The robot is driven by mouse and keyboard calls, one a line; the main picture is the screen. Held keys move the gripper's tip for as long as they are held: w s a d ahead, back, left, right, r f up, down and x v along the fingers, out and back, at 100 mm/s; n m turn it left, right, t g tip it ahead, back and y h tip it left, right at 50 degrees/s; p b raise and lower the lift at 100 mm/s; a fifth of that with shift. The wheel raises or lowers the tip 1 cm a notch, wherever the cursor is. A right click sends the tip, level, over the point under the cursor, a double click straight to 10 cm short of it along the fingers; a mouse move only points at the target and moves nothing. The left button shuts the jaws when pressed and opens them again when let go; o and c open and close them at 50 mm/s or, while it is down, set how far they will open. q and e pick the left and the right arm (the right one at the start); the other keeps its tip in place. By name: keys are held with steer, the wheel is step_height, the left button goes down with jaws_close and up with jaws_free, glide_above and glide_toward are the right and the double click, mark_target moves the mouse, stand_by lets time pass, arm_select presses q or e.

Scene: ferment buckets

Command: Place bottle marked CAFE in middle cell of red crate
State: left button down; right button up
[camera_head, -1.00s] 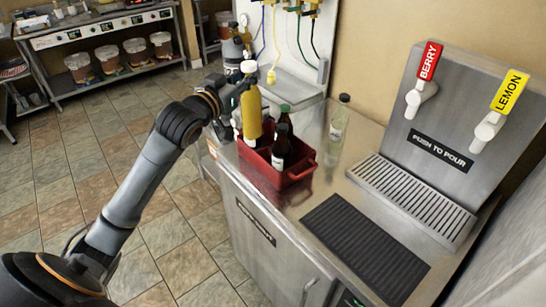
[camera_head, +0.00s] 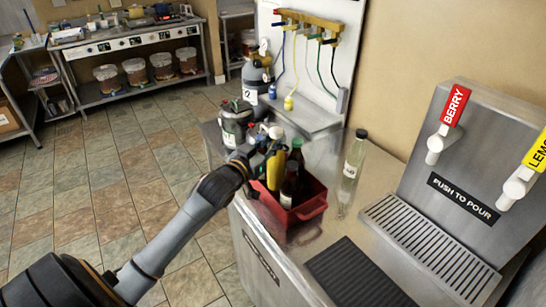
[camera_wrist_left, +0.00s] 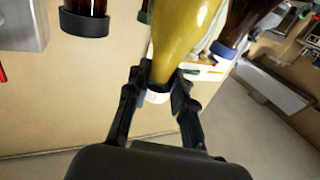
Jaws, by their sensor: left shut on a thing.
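A yellow bottle (camera_head: 277,168) with a white cap (camera_head: 276,132) is upright at the red crate (camera_head: 312,207); its lower end is within the crate's outline. My left gripper (camera_head: 258,160) is shut on this bottle. In the left wrist view the fingers (camera_wrist_left: 158,92) are around the yellow bottle's (camera_wrist_left: 180,40) neck near its cap. No CAFE marking is readable. Dark bottles (camera_head: 289,188) stand in the crate, one with a green cap (camera_head: 297,142). The crate's cells and the yellow bottle's base are hidden. My right gripper is not in view.
A clear bottle (camera_head: 352,165) stands on the counter right of the crate. Canisters (camera_head: 236,125) stand behind my left gripper. A drip grate (camera_head: 430,243) and dark mat (camera_head: 360,275) lie to the right. The dispenser (camera_head: 470,170) stands beyond the grate.

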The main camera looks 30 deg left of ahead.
mark_target(270, 161)
arm_select(q)
steer(key=shift+f, duration=1.05)
step_height(270, 161, down, 4)
steer(key=shift+r+p, duration=0.25)
steer(key=shift+p, duration=0.15)
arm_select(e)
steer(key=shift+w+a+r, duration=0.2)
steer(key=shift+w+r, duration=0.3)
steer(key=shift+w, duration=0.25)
arm_select(q)
steer(key=shift+f, duration=0.1)
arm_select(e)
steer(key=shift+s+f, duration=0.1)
arm_select(q)
steer(key=c, duration=1.1)
jaws_free()
steer(key=shift+f, duration=0.1)
steer(key=shift+c, duration=0.2)
steer(key=shift+s, duration=0.1)
